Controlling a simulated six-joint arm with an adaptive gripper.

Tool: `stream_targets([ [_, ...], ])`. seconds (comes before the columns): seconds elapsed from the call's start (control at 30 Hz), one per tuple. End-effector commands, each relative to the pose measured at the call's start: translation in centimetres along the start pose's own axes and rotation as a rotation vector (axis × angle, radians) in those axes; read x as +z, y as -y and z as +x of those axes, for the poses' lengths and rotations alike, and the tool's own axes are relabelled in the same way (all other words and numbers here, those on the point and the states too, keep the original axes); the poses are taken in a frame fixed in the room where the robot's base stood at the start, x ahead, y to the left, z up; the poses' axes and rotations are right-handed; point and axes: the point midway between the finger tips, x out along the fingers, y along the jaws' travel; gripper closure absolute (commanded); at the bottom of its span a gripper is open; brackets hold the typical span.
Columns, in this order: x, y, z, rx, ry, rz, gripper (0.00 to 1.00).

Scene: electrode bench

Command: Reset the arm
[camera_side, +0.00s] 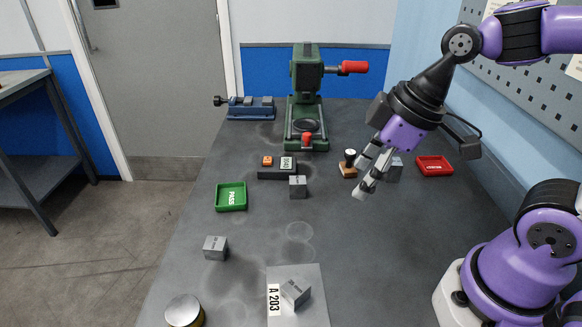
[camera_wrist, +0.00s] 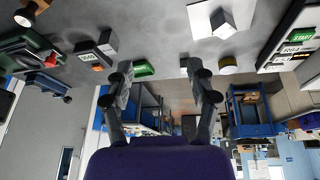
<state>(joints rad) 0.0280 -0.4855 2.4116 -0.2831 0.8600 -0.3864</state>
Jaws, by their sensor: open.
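My gripper (camera_side: 368,182) is in the air over the right part of the bench, tilted down and to the left. Its fingers are apart with nothing between them; they also show in the wrist view (camera_wrist: 162,85). A grey metal cube (camera_side: 395,171) is partly hidden behind the fingers in the side view. Other grey cubes stand by the dark display block (camera_side: 298,188), on the open bench at left (camera_side: 215,248), and tilted on the light plate marked A 203 (camera_side: 295,292).
A green PASS tray (camera_side: 231,197), a red tray (camera_side: 434,166), a small wooden-based item with a black knob (camera_side: 348,165) and a round tin (camera_side: 184,312) stand on the bench. A green press (camera_side: 306,105) and blue vise (camera_side: 250,108) are at the back.

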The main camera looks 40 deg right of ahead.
Motion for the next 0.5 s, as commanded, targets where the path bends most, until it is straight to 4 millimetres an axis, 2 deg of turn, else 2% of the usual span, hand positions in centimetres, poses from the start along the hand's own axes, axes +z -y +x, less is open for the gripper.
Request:
stream_targets([
  [0.1, 1.5, -1.7, -2.1, 0.139, -0.052, 0.327, 0.35],
  [0.2, 2.5, -2.5, -3.1, 0.195, -0.085, 0.5, 0.35],
  [0.3, 2.8, -2.8, -3.4, 0.213, -0.097, 0.563, 0.35],
  [0.5, 2.8, -2.8, -3.4, 0.213, -0.097, 0.565, 0.35],
])
